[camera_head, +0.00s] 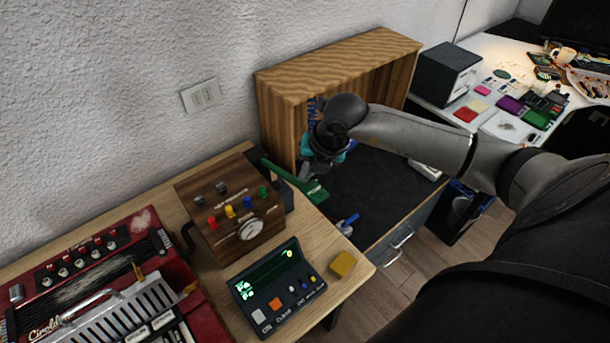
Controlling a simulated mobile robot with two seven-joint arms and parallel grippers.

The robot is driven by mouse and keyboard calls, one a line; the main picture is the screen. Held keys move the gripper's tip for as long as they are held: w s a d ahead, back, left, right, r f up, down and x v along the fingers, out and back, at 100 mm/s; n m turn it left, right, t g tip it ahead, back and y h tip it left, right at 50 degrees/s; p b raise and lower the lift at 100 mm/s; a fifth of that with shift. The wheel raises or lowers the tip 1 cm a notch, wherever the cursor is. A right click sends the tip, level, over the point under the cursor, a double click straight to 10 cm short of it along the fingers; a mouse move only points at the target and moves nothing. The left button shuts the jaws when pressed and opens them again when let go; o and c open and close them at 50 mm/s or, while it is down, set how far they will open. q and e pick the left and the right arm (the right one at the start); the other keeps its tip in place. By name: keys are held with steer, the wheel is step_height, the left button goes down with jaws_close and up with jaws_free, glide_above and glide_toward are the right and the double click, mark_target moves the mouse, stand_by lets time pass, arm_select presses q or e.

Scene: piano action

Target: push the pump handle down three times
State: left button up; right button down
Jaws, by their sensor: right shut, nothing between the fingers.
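A green handle (285,176) slopes down to the right from beside a wooden control box, with a wider green end at its right. I take it for the pump handle; the rest of the pump is mostly hidden. My right gripper (311,173) is shut and empty, pointing down at the handle's wide end. It is right above or against that end; I cannot tell whether they touch. My left gripper is not in view.
The wooden control box (226,205) with coloured knobs, a dark green-screen device (271,287), a yellow block (343,263) and a red accordion (95,275) crowd the table. An open wooden cabinet (335,60) stands behind my gripper. A small blue item (347,222) lies on the dark surface.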

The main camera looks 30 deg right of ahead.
mark_target(312, 188)
steer(key=shift+s+f+b, duration=0.3)
steer(key=shift+f+b, duration=0.1)
steer(key=shift+f, duration=0.25)
steer(key=shift+s+f+b, duration=0.35)
steer(key=shift+f+b, duration=0.05)
steer(key=shift+f, duration=0.25)
steer(key=shift+s+f+b, duration=0.3)
steer(key=shift+f+b, duration=0.1)
steer(key=shift+f, duration=0.25)
stand_by(1.8)
steer(key=shift+w+r+p, duration=0.45)
steer(key=shift+r+p, duration=0.15)
steer(key=shift+r, duration=0.5)
steer(key=shift+w+r+p, duration=0.4)
steer(key=shift+r+p, duration=0.25)
steer(key=shift+r, duration=0.4)
steer(key=shift+w+r+p, duration=0.45)
steer(key=shift+r+p, duration=0.15)
steer(key=shift+r, duration=0.5)
steer(key=shift+w, duration=0.1)
steer(key=shift+w+a+r+p, duration=0.1)
steer(key=shift+w+r+p, duration=0.3)
steer(key=shift+r, duration=0.4)
steer(key=shift+w+r+p, duration=0.3)
steer(key=shift+r+p, duration=0.15)
steer(key=shift+r, duration=0.3)
steer(key=shift+w+a+r+p, duration=0.1)
steer(key=shift+w+r+p, duration=0.3)
steer(key=shift+r, duration=0.4)
